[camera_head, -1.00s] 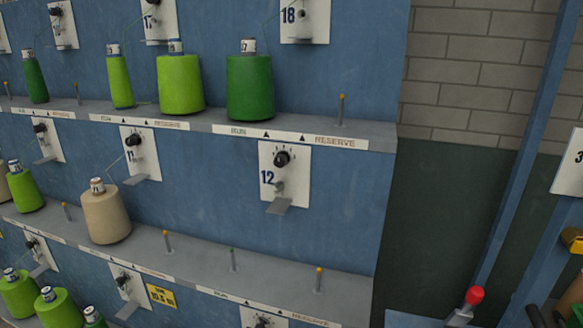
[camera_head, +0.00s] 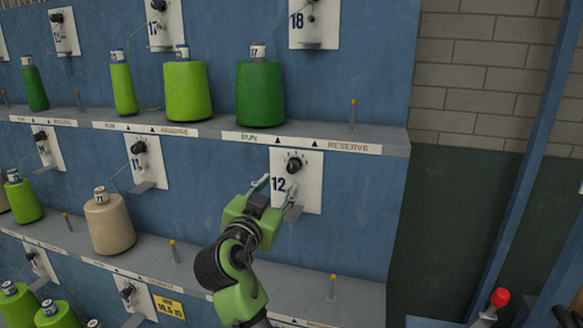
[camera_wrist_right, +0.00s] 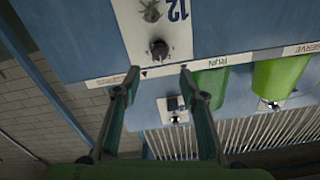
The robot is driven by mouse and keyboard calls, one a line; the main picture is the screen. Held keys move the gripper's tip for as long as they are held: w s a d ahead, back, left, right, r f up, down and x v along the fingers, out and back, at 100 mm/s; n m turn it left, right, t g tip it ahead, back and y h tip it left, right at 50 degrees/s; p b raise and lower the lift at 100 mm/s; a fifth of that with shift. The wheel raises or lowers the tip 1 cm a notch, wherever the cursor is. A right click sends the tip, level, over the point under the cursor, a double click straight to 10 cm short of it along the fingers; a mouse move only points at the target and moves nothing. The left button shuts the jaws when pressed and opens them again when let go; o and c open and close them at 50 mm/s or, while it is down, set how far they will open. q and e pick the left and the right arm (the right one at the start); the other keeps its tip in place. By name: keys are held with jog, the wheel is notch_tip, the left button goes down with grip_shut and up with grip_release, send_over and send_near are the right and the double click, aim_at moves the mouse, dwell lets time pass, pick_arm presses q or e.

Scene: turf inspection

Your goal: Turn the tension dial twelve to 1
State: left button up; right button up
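The tension dial twelve (camera_head: 293,165) is a black knob on a white plate (camera_head: 312,190) marked 12, on the blue rack wall. It also shows in the right wrist view (camera_wrist_right: 159,49), where the picture is upside down. My right gripper (camera_head: 277,187) is in front of the lower left part of the plate, below the dial in the picture. In the right wrist view its two fingers (camera_wrist_right: 159,71) are spread and empty, with the dial just beyond the gap between their tips. The gripper is apart from the dial. The dial's exact setting is too small to read. My left gripper is not in view.
A shelf with a dark green cone (camera_head: 260,95) and light green cones runs above the dial. A tan cone (camera_head: 109,224) stands lower left. A yellow-tipped peg (camera_head: 332,288) stands below. A metal tab (camera_head: 292,213) juts from the plate under the dial.

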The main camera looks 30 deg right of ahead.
aim_at(291, 169)
jog(key=p+x, duration=0.3)
jog(key=x, duration=0.7)
jog(key=shift+w+d+r+p, duration=0.1)
jog(key=shift+w+p, duration=0.05)
jog(key=shift+p, duration=0.2)
jog(key=shift+w+d+f, duration=0.2)
jog(key=shift+w+d, duration=0.35)
jog(key=shift+d, duration=0.1)
grip_shut()
